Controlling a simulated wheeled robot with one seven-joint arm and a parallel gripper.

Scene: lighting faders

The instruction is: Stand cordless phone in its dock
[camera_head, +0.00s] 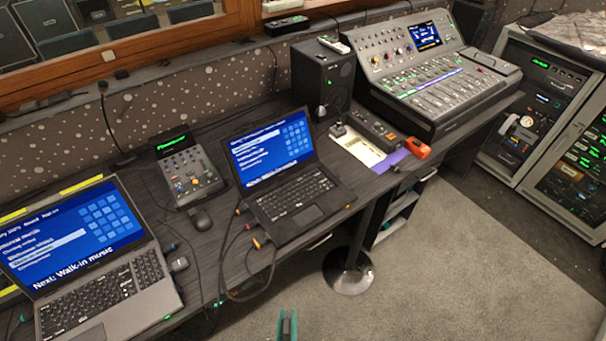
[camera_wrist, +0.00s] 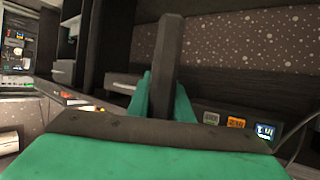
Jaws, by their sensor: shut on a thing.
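My gripper (camera_head: 287,326) shows as teal fingers at the bottom edge of the head view, out over the carpet and in front of the desk. In the wrist view its teal fingers (camera_wrist: 163,100) are closed on a dark grey, narrow upright bar (camera_wrist: 168,60). I take this bar to be the cordless phone, seen edge-on; no keys or screen show on it. It rises above the fingertips and is clear of the desk. I cannot pick out the phone's dock with certainty in either view.
The desk holds a left laptop (camera_head: 75,240), a second laptop (camera_head: 285,175), a small mixer (camera_head: 187,170), a speaker (camera_head: 318,80) and a large fader console (camera_head: 430,75). An orange object (camera_head: 418,148) lies near the desk edge. Cables hang by the second laptop.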

